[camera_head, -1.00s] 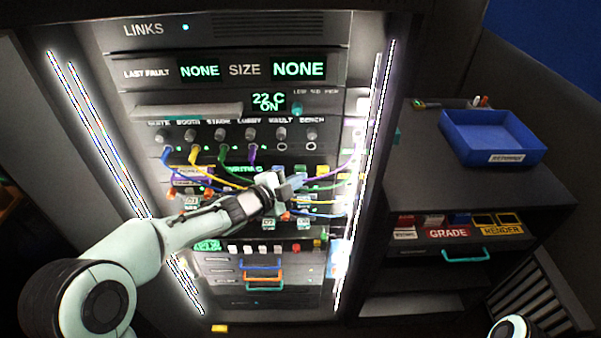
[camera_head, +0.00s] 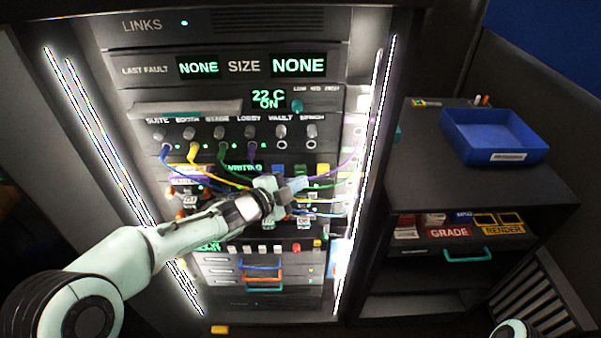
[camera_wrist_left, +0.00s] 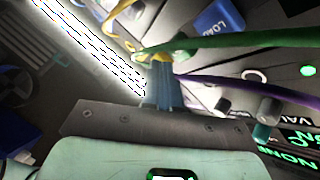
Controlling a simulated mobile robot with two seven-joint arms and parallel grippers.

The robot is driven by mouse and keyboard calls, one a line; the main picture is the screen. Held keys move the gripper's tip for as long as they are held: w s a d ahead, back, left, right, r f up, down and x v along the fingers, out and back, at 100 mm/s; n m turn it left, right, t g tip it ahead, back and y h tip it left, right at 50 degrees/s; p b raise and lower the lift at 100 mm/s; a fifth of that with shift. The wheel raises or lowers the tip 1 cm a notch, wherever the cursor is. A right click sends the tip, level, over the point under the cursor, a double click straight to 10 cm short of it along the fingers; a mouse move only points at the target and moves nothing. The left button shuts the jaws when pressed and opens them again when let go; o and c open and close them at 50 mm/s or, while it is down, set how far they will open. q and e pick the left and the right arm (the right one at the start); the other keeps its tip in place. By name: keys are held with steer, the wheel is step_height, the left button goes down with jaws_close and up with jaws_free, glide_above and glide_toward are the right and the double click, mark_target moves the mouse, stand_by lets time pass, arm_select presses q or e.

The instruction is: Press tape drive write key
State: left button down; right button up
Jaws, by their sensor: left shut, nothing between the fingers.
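The tape drive section shows in the head view as a row with a lit green display (camera_head: 243,168) whose lettering looks like "WRITING". Coloured keys stand right of it, including a blue key (camera_head: 278,169). In the left wrist view a blue key (camera_wrist_left: 218,22) reads "LOAD". My left gripper (camera_head: 300,184) is shut and empty, just below and in front of this row, and hides part of the panel behind it. In the left wrist view its blue-grey fingers (camera_wrist_left: 162,65) sit among cables; contact with a key cannot be told. I cannot pick out the write key's label. My right gripper is out of view.
Yellow, green, blue and purple cables cross close to my left gripper, including a green cable (camera_wrist_left: 245,40) and a purple cable (camera_wrist_left: 235,82). Bright light strips (camera_head: 365,170) edge the rack. A blue tray (camera_head: 492,137) rests on the cabinet at right.

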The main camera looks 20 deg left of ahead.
arm_select(q)
steer(key=s+b, duration=0.1)
steer(key=s+d+b, duration=0.1)
steer(key=s, duration=0.1)
steer(key=s+b, duration=0.1)
steer(key=shift+s+d, duration=0.25)
steer(key=shift+s, duration=0.15)
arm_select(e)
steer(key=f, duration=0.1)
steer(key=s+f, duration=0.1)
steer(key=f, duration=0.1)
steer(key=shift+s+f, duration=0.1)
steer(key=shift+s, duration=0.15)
